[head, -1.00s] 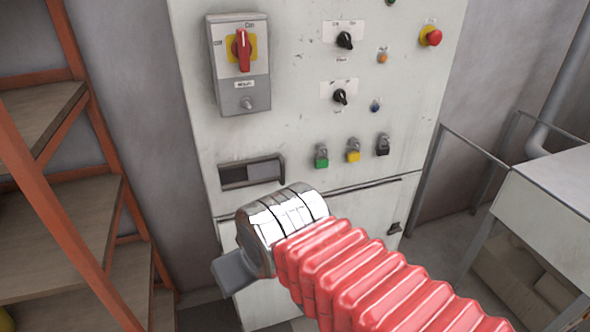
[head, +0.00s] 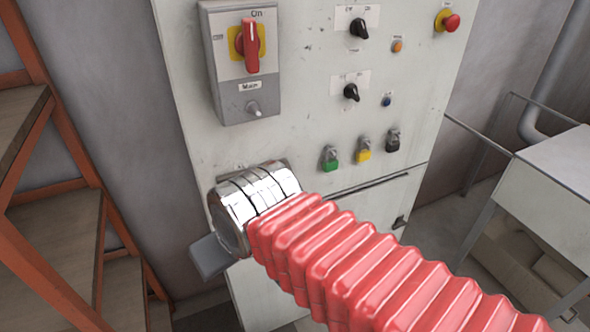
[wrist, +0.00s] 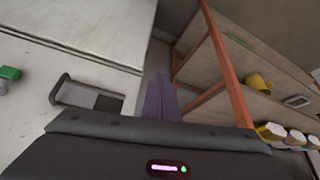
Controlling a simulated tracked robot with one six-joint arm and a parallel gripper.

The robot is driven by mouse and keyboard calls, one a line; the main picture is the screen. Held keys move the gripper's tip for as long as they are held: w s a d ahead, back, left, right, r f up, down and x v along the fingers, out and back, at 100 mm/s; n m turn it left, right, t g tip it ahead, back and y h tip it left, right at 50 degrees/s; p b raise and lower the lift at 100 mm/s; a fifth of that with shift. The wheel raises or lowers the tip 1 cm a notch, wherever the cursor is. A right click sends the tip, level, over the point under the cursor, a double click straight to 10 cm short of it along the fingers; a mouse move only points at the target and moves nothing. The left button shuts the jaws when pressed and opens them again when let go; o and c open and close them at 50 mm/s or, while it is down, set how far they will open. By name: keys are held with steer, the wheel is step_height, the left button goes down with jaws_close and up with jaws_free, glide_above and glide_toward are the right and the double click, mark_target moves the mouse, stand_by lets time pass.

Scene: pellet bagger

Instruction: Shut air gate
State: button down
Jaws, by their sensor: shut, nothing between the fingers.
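A recessed slot with a dark frame and a grey sliding plate, apparently the air gate (wrist: 78,95), is on the pale cabinet front in the wrist view. The plate covers one part of the slot; the part nearer the orange shelf looks dark and open. In the head view my wrist hides nearly all of the slot. My gripper (wrist: 160,92) is shut and empty, its narrow fingers pointing past the cabinet's edge toward the shelf side. It is apart from the slot in the wrist view. In the head view only its grey end (head: 211,256) shows, below the chrome wrist.
The cabinet (head: 300,120) carries a red main switch (head: 250,45), knobs, a red stop button (head: 452,22) and several padlocks. An orange-framed shelf (head: 75,225) stands at left. A pale table (head: 560,165) is at right. A yellow mug (wrist: 258,82) shows on the shelf.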

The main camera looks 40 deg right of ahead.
steer(key=shift+w, duration=0.25)
steer(key=w+d+r+m+y, duration=0.1)
steer(key=d+r+m, duration=0.1)
steer(key=d, duration=1.5)
steer(key=w+d+r+m+t+y, duration=0.1)
steer(key=w+d+m+y, duration=0.1)
steer(key=d, duration=1.4)
steer(key=shift+d+r, duration=0.35)
